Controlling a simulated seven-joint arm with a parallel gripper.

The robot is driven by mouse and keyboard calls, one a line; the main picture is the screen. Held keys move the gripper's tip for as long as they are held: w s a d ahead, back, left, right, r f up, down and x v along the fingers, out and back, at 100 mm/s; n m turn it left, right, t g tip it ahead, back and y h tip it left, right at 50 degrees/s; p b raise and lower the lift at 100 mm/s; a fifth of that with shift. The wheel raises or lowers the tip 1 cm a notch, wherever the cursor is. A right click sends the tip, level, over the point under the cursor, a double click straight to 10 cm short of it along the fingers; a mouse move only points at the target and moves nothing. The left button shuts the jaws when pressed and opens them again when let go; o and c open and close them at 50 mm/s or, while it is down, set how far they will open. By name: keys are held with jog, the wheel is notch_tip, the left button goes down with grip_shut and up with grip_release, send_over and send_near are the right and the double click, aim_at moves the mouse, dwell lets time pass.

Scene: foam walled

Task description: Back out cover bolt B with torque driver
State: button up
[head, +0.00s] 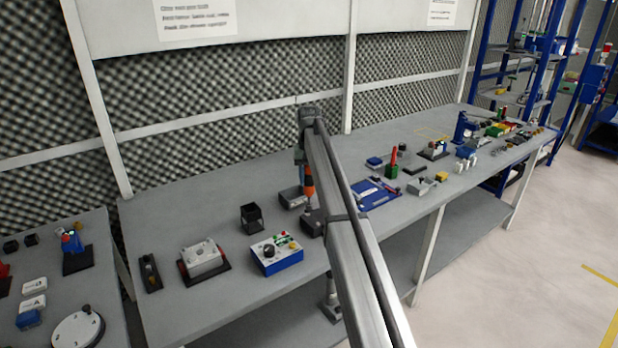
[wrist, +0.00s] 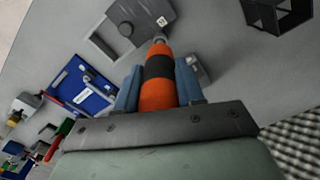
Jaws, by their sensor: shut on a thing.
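My gripper (wrist: 158,78) is shut on the torque driver (wrist: 157,95), which has an orange body with a black band. In the head view the orange driver (head: 309,187) hangs below my gripper (head: 302,160), pointing down over the bench. The driver's grey tip points at a dark grey cover block (wrist: 140,22), close to one edge of it. That block (head: 312,224) is partly behind my arm in the head view. Bolt B cannot be made out; the tip covers that spot. Whether the tip touches is unclear.
A black open box (head: 252,218) and a blue control box (head: 276,262) stand to the left. A blue board (head: 372,199) lies to the right. Bare bench (head: 215,320) shows at front left.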

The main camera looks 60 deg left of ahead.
jog(key=shift+r, duration=0.45)
dwell(0.9)
jog(key=shift+r, duration=2.4)
